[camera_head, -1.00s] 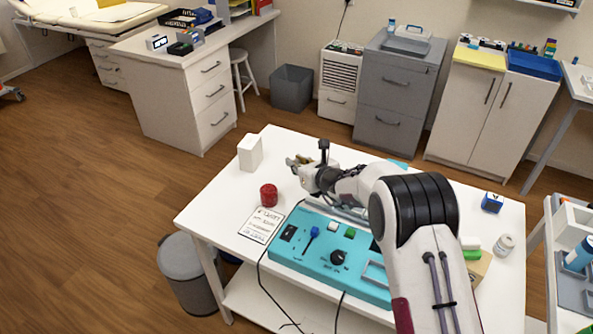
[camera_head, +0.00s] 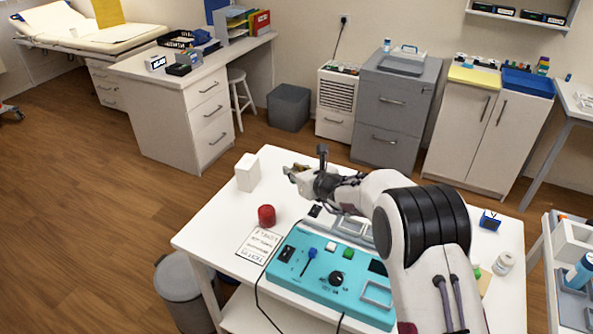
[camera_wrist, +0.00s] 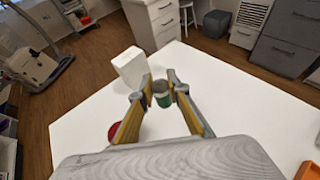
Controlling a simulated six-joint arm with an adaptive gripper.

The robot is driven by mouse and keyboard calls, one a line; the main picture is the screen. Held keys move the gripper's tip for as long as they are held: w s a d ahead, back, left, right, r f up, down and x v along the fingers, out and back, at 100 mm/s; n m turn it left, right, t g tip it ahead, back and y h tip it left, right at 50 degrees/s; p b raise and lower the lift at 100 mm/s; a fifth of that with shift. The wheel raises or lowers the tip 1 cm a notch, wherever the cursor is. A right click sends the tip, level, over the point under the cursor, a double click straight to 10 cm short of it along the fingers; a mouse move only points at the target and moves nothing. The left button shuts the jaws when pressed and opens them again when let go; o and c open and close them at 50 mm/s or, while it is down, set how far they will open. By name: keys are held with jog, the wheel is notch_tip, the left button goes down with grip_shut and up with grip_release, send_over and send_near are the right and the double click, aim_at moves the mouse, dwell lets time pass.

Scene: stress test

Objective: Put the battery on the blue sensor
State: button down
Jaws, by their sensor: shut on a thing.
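The battery (camera_wrist: 162,95), a small cylinder with a green body and a grey end, is between my fingertips in the wrist view. My gripper (camera_wrist: 160,90) is shut on it, above the white table. In the head view my gripper (camera_head: 289,171) is at the table's far side, right of the white box, and the battery cannot be made out.
The white table (camera_head: 215,225) also holds a white box (camera_head: 247,172), a red cylinder (camera_head: 266,215), a printed card (camera_head: 258,245) and a teal control panel (camera_head: 315,280). A white jar (camera_head: 504,262) stands in front of the sensor.

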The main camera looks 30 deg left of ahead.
dwell(0.3)
jog(key=w+d+r+m+t+h, duration=0.1)
jog(key=w+d, duration=0.4)
jog(key=d, duration=0.5)
jog(key=w+d+r+m+t+h, duration=0.1)
jog(key=w+d+m+t, duration=0.1)
jog(key=w+d, duration=0.5)
jog(key=w+d+r+m+t+h, duration=0.15)
jog(key=w+d, duration=0.25)
jog(key=d, duration=0.8)
jog(key=w+d+r+m+t+h, duration=0.1)
jog(key=d+m+h, duration=0.3)
jog(key=d, duration=2.5)
jog(key=shift+w+r+h, duration=0.45)
jog(key=shift+w+h, duration=0.05)
jog(key=shift+h, duration=0.05)
jog(key=shift+f+m+t, duration=0.1)
jog(key=shift+m+t, duration=0.15)
jog(key=shift+f, duration=3.05)
jog(key=shift+f, duration=0.1)
